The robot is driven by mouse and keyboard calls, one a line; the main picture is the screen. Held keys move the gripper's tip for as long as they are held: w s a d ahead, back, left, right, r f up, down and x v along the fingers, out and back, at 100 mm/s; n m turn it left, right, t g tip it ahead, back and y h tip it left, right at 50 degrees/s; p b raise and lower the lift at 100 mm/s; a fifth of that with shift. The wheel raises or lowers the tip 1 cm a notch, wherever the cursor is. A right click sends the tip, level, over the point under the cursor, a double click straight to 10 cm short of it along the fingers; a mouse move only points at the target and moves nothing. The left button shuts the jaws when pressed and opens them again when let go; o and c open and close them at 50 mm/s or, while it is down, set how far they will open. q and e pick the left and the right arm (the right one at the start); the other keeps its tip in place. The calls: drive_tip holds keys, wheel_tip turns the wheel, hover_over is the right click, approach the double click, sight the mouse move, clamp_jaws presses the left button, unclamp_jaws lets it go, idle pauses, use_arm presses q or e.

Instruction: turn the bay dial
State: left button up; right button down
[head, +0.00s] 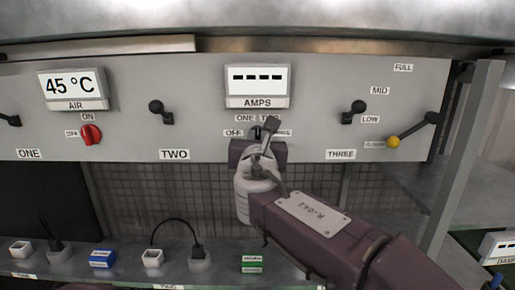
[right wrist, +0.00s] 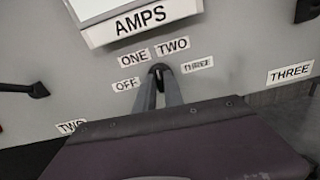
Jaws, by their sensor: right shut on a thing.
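The bay dial (head: 257,131) is a small black knob on the grey panel below the AMPS display (head: 258,86). In the right wrist view the dial (right wrist: 157,70) sits among the labels OFF, ONE, TWO and THREE. My right gripper (head: 266,133) is shut on the dial from the front. In the right wrist view the two grey fingers of the gripper (right wrist: 160,95) stand on either side of the knob. The fingers hide most of the dial, so its exact setting is hard to tell. The AMPS display shows only dashes. My left gripper is not in view.
Black levers (head: 159,110) (head: 354,111) stick out on both sides of the dial. A red knob (head: 91,134) and a 45 °C display (head: 73,86) are at left. A yellow-tipped lever (head: 394,141) is at right. Sockets and plugs (head: 199,258) stand on the shelf below.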

drive_tip(key=m+b, duration=0.3)
drive_tip(key=m, duration=0.1)
drive_tip(key=shift+m, duration=0.4)
idle(0.4)
drive_tip(key=c, duration=1.4)
unclamp_jaws()
drive_tip(key=shift+c, duration=0.2)
drive_tip(key=shift+s+f+b, duration=0.1)
drive_tip(key=shift+s+b, duration=0.2)
drive_tip(key=s+b, duration=0.3)
drive_tip(key=s, duration=0.5)
drive_tip(key=shift+s, duration=0.2)
